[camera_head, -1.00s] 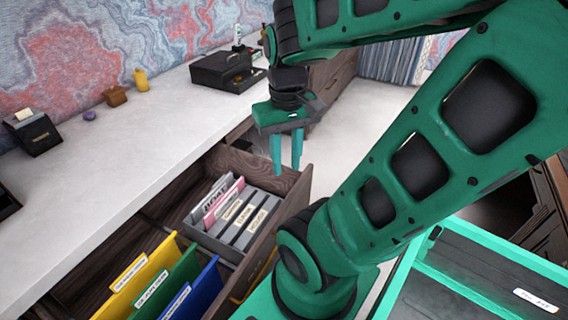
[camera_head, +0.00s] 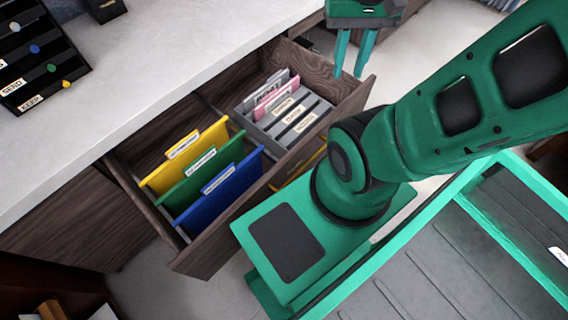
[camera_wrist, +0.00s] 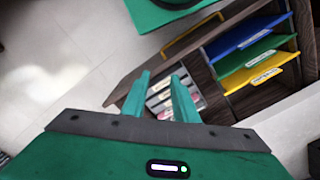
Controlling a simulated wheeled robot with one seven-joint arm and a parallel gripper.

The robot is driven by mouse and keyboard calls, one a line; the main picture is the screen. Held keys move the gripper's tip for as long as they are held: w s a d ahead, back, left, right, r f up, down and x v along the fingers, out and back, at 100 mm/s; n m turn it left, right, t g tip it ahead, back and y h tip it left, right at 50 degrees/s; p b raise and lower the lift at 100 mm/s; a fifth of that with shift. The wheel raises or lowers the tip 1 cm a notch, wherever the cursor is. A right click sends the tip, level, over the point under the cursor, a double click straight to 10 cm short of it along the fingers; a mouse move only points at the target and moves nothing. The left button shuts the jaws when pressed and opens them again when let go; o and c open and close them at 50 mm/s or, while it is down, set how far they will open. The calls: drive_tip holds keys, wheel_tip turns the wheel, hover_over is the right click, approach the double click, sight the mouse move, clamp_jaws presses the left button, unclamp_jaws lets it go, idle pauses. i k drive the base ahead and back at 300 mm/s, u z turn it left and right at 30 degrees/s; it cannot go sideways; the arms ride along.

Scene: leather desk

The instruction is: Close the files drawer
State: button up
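The files drawer (camera_head: 214,258) is a dark wood drawer, pulled open from under the white desk top. It holds yellow (camera_head: 185,155), green (camera_head: 201,170) and blue (camera_head: 219,191) hanging folders. A grey file box (camera_head: 286,117) is in its far end. Its gold handle (camera_wrist: 190,36) shows on the front in the wrist view; my arm partly hides it in the head view. My gripper (camera_head: 352,72) is open and empty, fingers pointing down near the drawer's far front corner. In the wrist view its fingers (camera_wrist: 160,76) overlap the drawer's far end. I cannot tell whether they touch it.
The desk top (camera_head: 165,60) is pale and mostly clear. A black rack (camera_head: 38,55) with SEND and KEEP labels stands at its left, with a dark box (camera_head: 104,8) behind. My base is close to the drawer's front. Pale floor (camera_wrist: 50,60) is free before the drawer.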

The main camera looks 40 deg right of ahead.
sight(293, 134)
drive_tip(key=z, duration=0.35)
drive_tip(key=k, duration=1.6)
drive_tip(key=u, duration=0.6)
drive_tip(key=i, duration=1.05)
drive_tip(key=z, duration=0.05)
